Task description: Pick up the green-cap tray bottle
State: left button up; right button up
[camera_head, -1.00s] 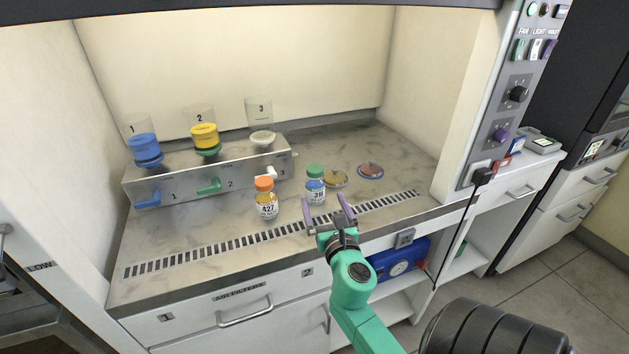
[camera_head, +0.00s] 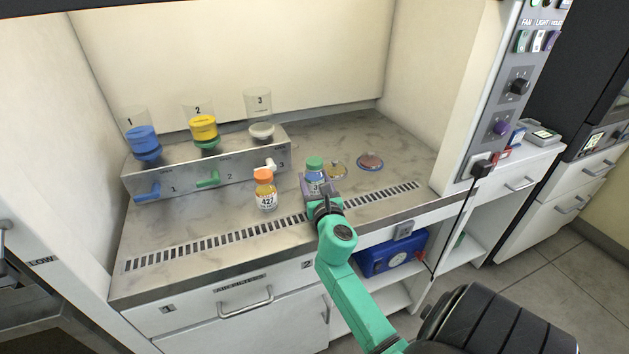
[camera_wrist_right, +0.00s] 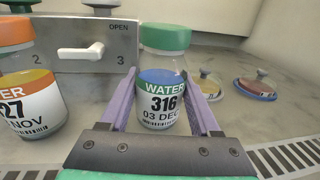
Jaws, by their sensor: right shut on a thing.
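The green-cap bottle (camera_head: 315,168) stands upright on the cabinet's work surface. In the right wrist view the bottle (camera_wrist_right: 161,82) shows blue liquid and a label reading WATER 316 03 DEC. My right gripper (camera_head: 318,186) is at the bottle from the front, with its purple fingers (camera_wrist_right: 162,100) on either side of it, shut on it. The bottle's base looks to be at the surface; I cannot tell any lift. My left gripper is not in view.
An orange-cap bottle (camera_head: 265,189) labelled 427 stands just left of the green-cap bottle. Two dishes, one yellowish (camera_head: 336,170) and one reddish (camera_head: 370,162), lie to the right. A metal manifold (camera_head: 240,165) with three numbered funnels stands behind left. A slotted vent (camera_head: 385,198) runs along the front.

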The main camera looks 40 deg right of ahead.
aim_at(314, 160)
notch_tip(314, 160, up, 10)
jog(key=p, duration=0.6)
jog(key=shift+f+p, duration=0.1)
jog(key=shift+p, duration=0.2)
notch_tip(314, 160, up, 10)
jog(key=p, duration=0.3)
